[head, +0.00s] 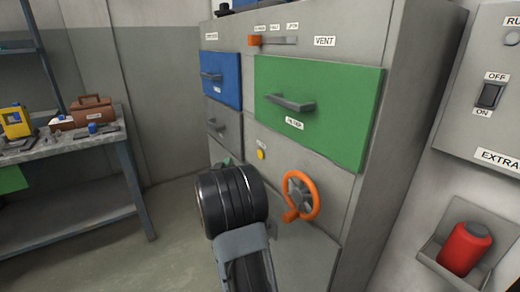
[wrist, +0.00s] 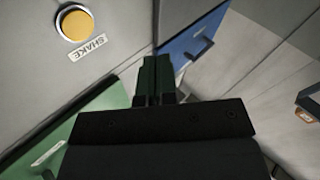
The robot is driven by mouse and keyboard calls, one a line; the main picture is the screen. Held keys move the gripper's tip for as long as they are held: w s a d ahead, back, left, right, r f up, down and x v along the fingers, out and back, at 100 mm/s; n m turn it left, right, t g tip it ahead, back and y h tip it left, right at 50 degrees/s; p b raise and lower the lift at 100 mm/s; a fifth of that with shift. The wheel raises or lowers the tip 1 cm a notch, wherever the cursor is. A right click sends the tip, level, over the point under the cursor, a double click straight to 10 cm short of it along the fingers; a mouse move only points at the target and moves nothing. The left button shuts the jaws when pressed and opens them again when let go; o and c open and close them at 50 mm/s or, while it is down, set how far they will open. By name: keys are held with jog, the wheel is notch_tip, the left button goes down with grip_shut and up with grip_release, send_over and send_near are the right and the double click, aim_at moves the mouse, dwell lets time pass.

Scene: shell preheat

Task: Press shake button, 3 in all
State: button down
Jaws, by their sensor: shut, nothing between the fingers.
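The shake button is a round yellow button (wrist: 75,24) with a SHAKE label under it in the wrist view. It also shows in the head view as a small yellow dot (head: 261,154) on the grey cabinet front, below the green drawer. My gripper (wrist: 153,62) is shut and empty. In the wrist view its fingers lie to the right of the button and apart from it. In the head view my arm hides most of the gripper, left of and below the button.
An orange handwheel (head: 301,195) sticks out of the cabinet, right of and below the button. The green drawer (head: 335,108) and the blue drawer (head: 221,79) have protruding handles. A workbench (head: 65,144) stands at left. A red canister (head: 465,248) sits in a holder at right.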

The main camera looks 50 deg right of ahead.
aim_at(261, 154)
jog(key=n, duration=1.4)
jog(key=s+n+h, duration=0.1)
jog(key=n, duration=0.6)
jog(key=shift+a+p, duration=0.35)
jog(key=shift+s+d, duration=0.1)
jog(key=s+d+b, duration=0.1)
jog(key=s+d, duration=0.1)
jog(key=d, duration=0.6)
jog(key=shift+s, duration=0.3)
jog(key=shift+d, duration=0.2)
dwell(0.8)
jog(key=shift+s+d, duration=0.1)
jog(key=shift+d, duration=0.2)
